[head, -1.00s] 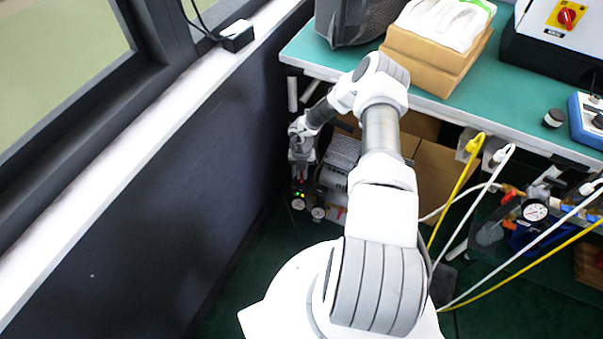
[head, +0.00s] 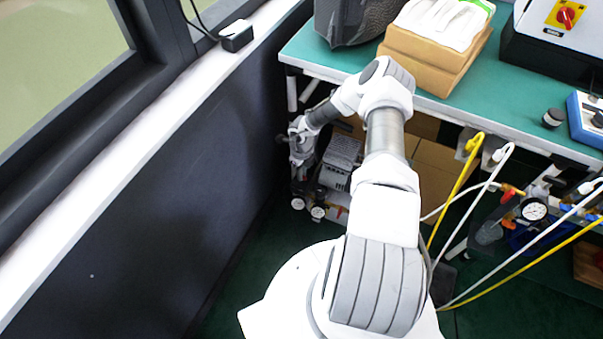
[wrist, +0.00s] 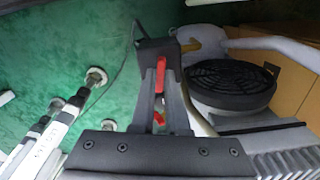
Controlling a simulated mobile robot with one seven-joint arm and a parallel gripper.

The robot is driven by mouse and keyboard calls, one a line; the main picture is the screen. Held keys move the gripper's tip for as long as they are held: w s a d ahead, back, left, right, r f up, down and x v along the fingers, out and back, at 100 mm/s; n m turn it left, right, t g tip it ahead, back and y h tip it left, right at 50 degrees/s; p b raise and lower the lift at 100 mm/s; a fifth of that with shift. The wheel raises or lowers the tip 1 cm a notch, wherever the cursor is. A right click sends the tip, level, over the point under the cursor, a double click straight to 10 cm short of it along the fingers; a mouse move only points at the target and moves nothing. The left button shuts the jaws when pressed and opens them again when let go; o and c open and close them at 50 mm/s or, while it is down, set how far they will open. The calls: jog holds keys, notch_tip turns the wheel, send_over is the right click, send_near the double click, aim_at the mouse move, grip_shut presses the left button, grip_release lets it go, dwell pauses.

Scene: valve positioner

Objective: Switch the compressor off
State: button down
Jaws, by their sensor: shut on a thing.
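The compressor (head: 342,158) stands on the floor under the bench, close to the dark wall. It has a grey ribbed housing and round gauges (head: 318,212) at its front. In the wrist view its round black fan grille (wrist: 230,84) and ribbed body show at the right. My gripper (wrist: 161,85) is at a black box (wrist: 157,48) beside the grille, with its fingers shut on a red switch lever (wrist: 160,76). In the head view my gripper (head: 299,172) is at the compressor's left end; its fingertips and the lever cannot be made out there.
The green bench (head: 440,108) overhangs the compressor. The dark wall (head: 190,190) is close on the left. Cardboard boxes (head: 437,170) stand right of the compressor. Yellow and white cables (head: 455,195) hang at the right. The green floor (head: 250,290) in front is clear.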

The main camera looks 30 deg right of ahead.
jog(key=shift+n, duration=1.1)
jog(key=c, duration=0.9)
grip_release()
notch_tip(320, 180, up, 18)
jog(key=p, duration=0.5)
jog(key=shift+f, duration=0.25)
